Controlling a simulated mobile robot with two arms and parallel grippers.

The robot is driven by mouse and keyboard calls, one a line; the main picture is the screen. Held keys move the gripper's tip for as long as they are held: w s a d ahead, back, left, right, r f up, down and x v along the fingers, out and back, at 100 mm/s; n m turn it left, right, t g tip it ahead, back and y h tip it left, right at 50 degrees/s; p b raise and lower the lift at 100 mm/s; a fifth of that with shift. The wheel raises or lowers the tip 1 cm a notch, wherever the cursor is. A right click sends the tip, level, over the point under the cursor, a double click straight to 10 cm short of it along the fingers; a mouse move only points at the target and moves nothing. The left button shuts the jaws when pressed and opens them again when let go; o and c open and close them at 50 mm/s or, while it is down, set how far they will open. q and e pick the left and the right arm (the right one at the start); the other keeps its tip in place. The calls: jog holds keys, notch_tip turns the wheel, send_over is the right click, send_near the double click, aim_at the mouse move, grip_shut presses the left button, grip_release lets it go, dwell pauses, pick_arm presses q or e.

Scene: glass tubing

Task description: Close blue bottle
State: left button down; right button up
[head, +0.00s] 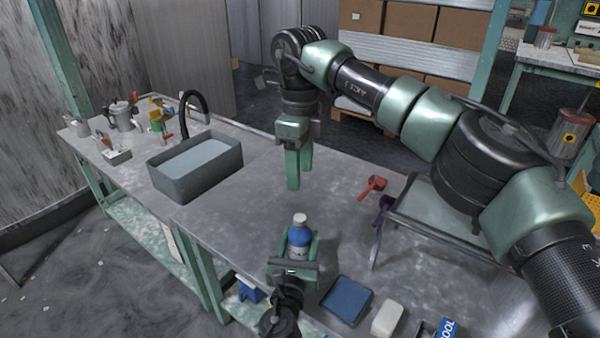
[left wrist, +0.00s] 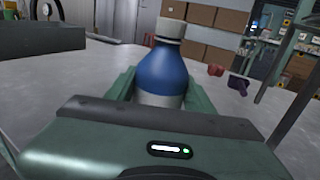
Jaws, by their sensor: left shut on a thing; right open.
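The blue bottle (head: 299,238) stands upright on the grey table, with a white cap (head: 300,218) on its top. In the left wrist view the bottle (left wrist: 162,78) shows a blue shoulder, a white lower band and the white cap (left wrist: 171,28). My left gripper (head: 298,246) is shut on the bottle's body, one finger on each side. My right gripper (head: 299,170) hangs fingers-down over the table behind the bottle, open and empty. I cannot tell whether the cap is fully tightened.
A grey sink basin (head: 195,167) with a black tap is at the left. A red tool (head: 371,187) and a purple tool (head: 383,211) lie to the right. A blue tray (head: 346,300) and a white block (head: 387,318) are near the front edge. Table around the bottle is clear.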

aim_at(298, 248)
pick_arm(q)
jog(key=shift+c, duration=2.4)
grip_release()
jog(key=shift+s, duration=0.1)
jog(key=s, duration=0.2)
jog(key=s+a, duration=0.1)
jog(key=s, duration=0.4)
jog(key=shift+s+a+p, duration=0.15)
jog(key=shift+s+p, duration=0.1)
jog(key=shift+p, duration=0.05)
